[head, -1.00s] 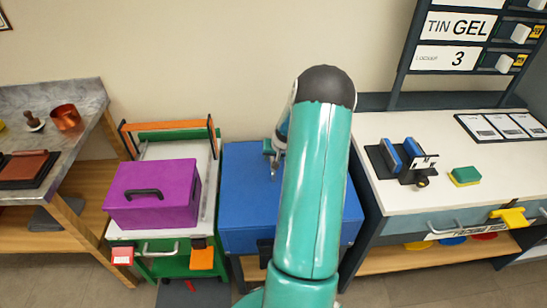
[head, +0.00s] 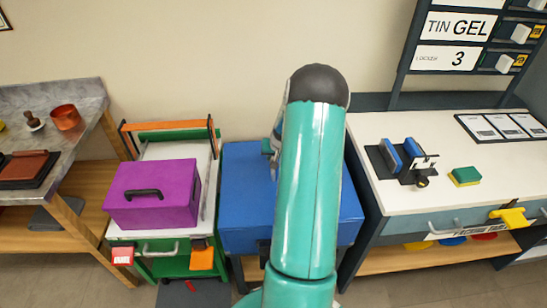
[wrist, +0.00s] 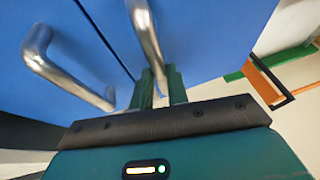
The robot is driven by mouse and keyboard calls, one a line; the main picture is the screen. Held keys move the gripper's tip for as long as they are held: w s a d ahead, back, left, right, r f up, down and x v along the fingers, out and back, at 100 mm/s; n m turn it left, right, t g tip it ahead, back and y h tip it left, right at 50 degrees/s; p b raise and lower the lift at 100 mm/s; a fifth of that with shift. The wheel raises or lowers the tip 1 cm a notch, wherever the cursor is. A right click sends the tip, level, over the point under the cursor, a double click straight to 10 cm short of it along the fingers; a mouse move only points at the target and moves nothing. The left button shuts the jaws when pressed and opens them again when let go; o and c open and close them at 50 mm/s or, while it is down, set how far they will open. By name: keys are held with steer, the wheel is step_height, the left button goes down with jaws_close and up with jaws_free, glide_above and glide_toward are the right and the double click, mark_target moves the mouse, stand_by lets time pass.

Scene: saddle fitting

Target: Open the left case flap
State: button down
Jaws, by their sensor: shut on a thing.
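The blue case (head: 250,205) stands in the middle of the head view, partly hidden behind my arm. In the wrist view its two blue flaps meet at a dark seam, each with a curved metal handle. The left case flap (wrist: 205,35) is on the right in the wrist view, on the side of the green cart. My gripper (wrist: 160,88) is shut on that flap's handle (wrist: 145,38), near its lower end. The other handle (wrist: 65,72) is free. I cannot tell whether the flap is raised.
A purple box (head: 160,205) sits on the green cart (head: 175,266) close to the left of the case. A white-topped workbench (head: 440,135) stands to the right, with a green-and-yellow sponge (head: 466,176). A marble-topped table (head: 85,95) is at far left.

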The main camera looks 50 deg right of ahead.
steer(key=w+a+r+n+g+h, duration=0.2)
steer(key=w+a+r+g+h, duration=0.4)
steer(key=w+a+r, duration=0.5)
steer(key=w+a+r+n+g+h, duration=0.1)
steer(key=w+a+r+g+h, duration=0.1)
steer(key=w+a+g+h, duration=0.2)
steer(key=shift+w+a, duration=0.25)
steer(key=shift+w, duration=1)
steer(key=c, duration=1.4)
jaws_free()
steer(key=shift+o, duration=0.2)
steer(key=v, duration=1.3)
steer(key=shift+w+a, duration=0.15)
steer(key=shift+a, duration=0.25)
